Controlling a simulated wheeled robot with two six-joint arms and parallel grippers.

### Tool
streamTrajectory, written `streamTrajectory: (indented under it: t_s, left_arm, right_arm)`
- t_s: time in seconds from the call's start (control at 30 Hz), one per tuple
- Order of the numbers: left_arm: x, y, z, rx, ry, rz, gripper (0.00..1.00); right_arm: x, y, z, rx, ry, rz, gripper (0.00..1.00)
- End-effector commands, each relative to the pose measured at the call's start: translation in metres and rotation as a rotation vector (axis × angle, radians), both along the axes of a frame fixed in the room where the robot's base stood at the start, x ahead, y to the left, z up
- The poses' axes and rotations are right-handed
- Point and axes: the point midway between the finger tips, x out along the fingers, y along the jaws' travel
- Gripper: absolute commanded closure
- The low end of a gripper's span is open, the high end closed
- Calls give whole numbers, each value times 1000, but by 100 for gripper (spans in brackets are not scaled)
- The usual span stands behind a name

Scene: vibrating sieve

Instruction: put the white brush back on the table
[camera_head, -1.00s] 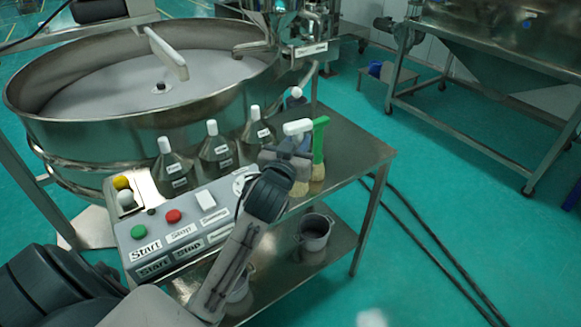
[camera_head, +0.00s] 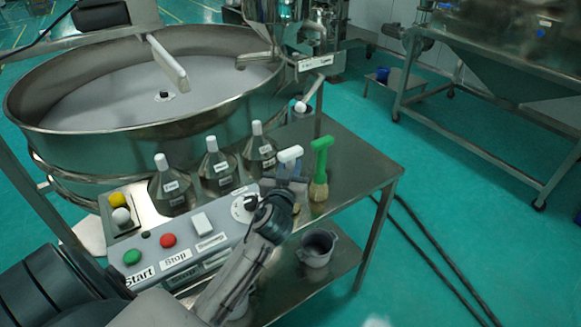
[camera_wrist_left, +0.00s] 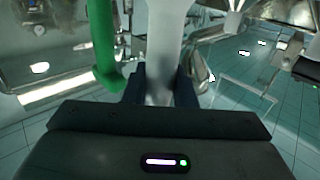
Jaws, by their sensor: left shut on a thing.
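The white brush (camera_head: 290,154) stands upright over the steel table (camera_head: 355,165), its white handle top showing in the head view. My left gripper (camera_head: 284,182) is shut on its handle. In the left wrist view the white handle (camera_wrist_left: 166,45) rises between the two dark fingers (camera_wrist_left: 160,90). The brush's lower end is mostly hidden by my gripper and arm, so I cannot tell if it touches the table. A green brush (camera_head: 320,165) stands upright just right of it, apart from my fingers. My right gripper is not in view.
Three labelled bottles (camera_head: 216,170) stand left of the brushes. A control box (camera_head: 190,238) with buttons lies in front of them. The round sieve (camera_head: 150,130) is behind. A grey pot (camera_head: 317,250) sits on the lower shelf. The table's right end is clear.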

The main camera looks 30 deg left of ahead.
Motion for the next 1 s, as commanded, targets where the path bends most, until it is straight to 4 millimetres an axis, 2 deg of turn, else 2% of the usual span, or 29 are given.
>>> streamTrajectory:
  t_s: [0.4,0.43,0.5,0.53,0.9,1.0]
  left_arm:
    - [0,0,-8,0,-2,-1,100]
    - [0,0,-7,0,-2,-1,72]
    - [0,0,-7,0,-1,-1,58]
    - [0,0,-7,0,-1,-1,55]
    - [-1,-1,-2,0,-1,-1,55]
    - [-14,-7,-8,-2,-1,-2,55]
  right_arm:
    - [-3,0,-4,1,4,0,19]
    - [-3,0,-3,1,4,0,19]
    - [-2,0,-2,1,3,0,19]
    - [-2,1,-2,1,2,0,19]
    - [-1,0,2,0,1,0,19]
    - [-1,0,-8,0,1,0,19]
